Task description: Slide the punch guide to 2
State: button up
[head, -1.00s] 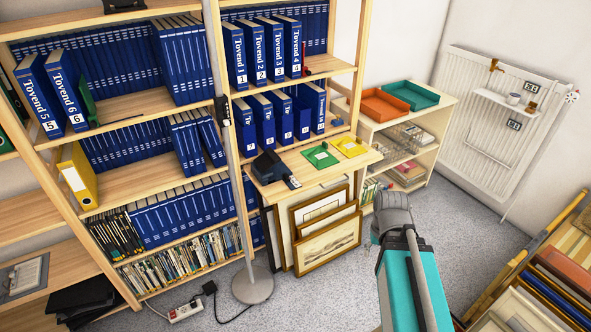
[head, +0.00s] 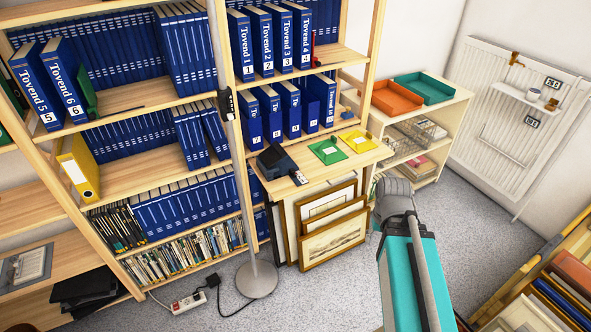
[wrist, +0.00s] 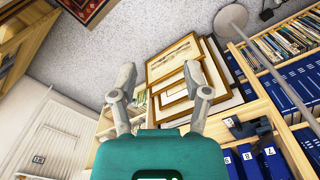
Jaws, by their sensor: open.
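The dark hole punch (head: 275,161) sits on the light wooden pull-out top in front of the shelves. A short strip, apparently its guide (head: 299,177), sticks out at its lower right; its marks are too small to read. My gripper (head: 385,198) is right of the punch and apart from it, in front of the low shelf; my arm partly hides it. In the wrist view my gripper (wrist: 158,80) has its two fingers wide apart with nothing between them. A dark shape, likely the punch (wrist: 245,127), shows right of the fingers there.
Framed prints (head: 333,232) lean below the top. A lamp pole (head: 243,190) rises left of the punch. Grey floor (head: 330,295) is clear in front.

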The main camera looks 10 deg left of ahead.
jog(key=n+t+y+b, duration=0.1)
jog(key=n+t+b, duration=0.1)
jog(key=t, duration=0.2)
send_near(293, 171)
jog(key=v, duration=0.5)
jog(key=shift+s+a+f, duration=0.1)
jog(key=shift+f, duration=0.05)
jog(key=shift+f, duration=0.1)
jog(key=b+x, duration=0.8)
jog(key=x, duration=0.1)
jog(key=b+x, duration=0.4)
jog(key=shift+w+f, duration=0.25)
jog(key=shift+w, duration=0.15)
grip_shut()
